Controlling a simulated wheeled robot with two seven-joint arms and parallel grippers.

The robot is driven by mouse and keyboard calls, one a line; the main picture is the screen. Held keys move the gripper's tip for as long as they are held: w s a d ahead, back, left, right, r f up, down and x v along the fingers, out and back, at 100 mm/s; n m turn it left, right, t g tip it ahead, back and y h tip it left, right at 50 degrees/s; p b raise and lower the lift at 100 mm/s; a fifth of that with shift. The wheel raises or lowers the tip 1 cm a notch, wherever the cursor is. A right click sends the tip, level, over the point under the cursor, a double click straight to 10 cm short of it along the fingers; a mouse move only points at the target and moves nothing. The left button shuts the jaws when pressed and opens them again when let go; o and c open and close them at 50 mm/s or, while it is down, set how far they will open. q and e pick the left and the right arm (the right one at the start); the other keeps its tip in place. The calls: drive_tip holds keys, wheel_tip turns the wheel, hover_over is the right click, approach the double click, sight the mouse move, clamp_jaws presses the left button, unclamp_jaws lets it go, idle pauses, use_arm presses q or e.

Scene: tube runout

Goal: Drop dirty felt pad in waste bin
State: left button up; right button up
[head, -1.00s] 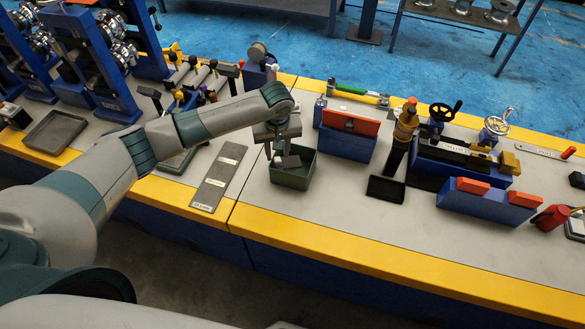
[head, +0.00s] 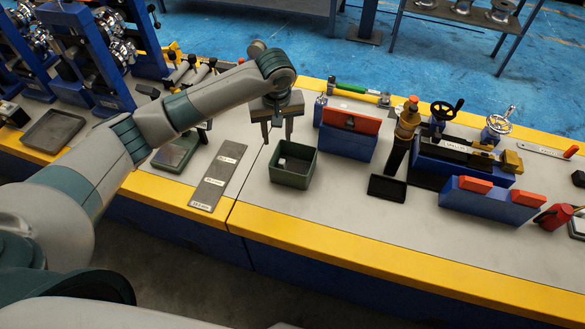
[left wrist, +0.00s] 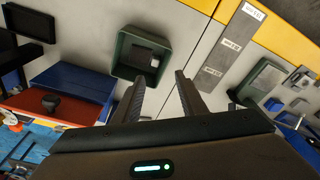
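The waste bin is a dark green open box (head: 290,182) on the bench. It also shows in the left wrist view (left wrist: 118,52). Inside it lies a dark piece, the felt pad (left wrist: 146,52), with a small pale patch beside or on it; in the head view the bin's inside is mostly shadowed. My left gripper (head: 277,139) is above the bin's back edge, fingers pointing down, apart and empty. Its two spread fingers also show in the left wrist view (left wrist: 159,77), with nothing between them. My right gripper is not in view.
A grey labelled strip (head: 217,178) lies left of the bin. A dark tray (head: 53,132) is far left. The bench in front of the bin is clear.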

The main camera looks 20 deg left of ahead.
use_arm(q)
wheel_tip(320, 180, up, 9)
drive_tip(key=s+b, duration=0.1)
drive_tip(key=shift+s+d, duration=0.15)
drive_tip(key=shift+d, duration=0.15)
idle(0.7)
